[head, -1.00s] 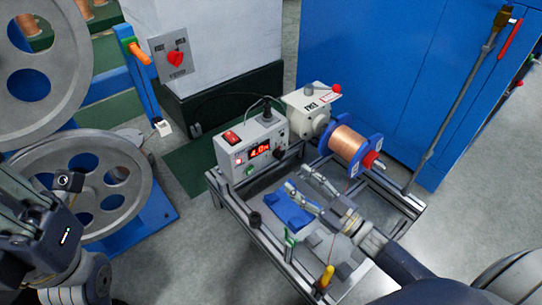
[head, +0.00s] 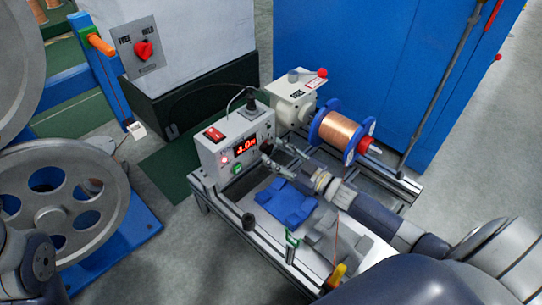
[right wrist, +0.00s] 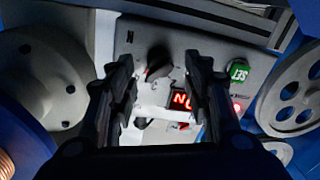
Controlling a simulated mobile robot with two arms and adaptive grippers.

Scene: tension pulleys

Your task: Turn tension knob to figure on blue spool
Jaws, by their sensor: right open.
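The grey tension control box (head: 210,158) stands on the bench frame with a red lit display (head: 245,145) that reads about 4.0 N. A black knob (right wrist: 158,66) on its panel shows in the right wrist view, between my open fingertips and apart from them. My right gripper (head: 278,160) is open and empty, close in front of the panel; in the head view it partly hides the knob area. The blue spool (head: 342,136), wound with copper wire, sits on its shaft behind my right arm. Its figure is too small to read. Only part of my left arm shows, without fingers.
A green SET button (right wrist: 239,73) and a red lit button (right wrist: 237,106) are beside the display. A red FREE/HOLD selector (head: 143,50) is on the far cabinet. Blue cloth (head: 285,203) and a yellow-handled tool (head: 335,277) lie on the bench. Large grey wheels stand at left.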

